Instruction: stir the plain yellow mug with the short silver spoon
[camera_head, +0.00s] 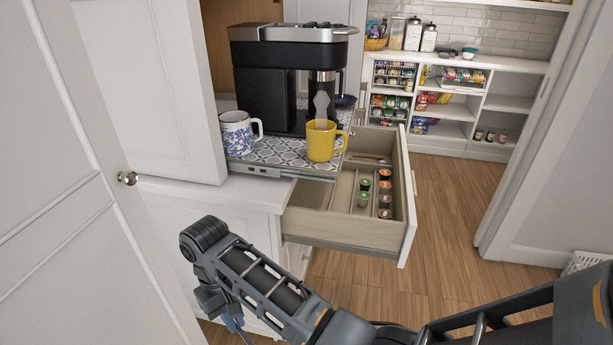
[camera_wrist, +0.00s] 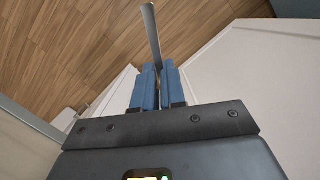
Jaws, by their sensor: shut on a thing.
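The plain yellow mug (camera_head: 321,141) stands upright on the patterned pull-out tray (camera_head: 272,152) in front of the coffee machine, with steam above it. My gripper is low at the left of the drawer in the head view (camera_head: 231,321), below and away from the mug. In the wrist view its blue fingers (camera_wrist: 159,70) are shut on a slim silver utensil (camera_wrist: 153,35), which looks like the silver spoon. It sticks out past the fingertips. Its gripped end is hidden, and its length is hard to judge.
A blue-and-white patterned mug (camera_head: 237,134) stands left of the yellow one. The coffee machine (camera_head: 268,95) is behind. An open drawer (camera_head: 345,232) with several pods juts out below the tray. A white door (camera_head: 75,200) is at left; wood floor (camera_head: 440,235) is clear at right.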

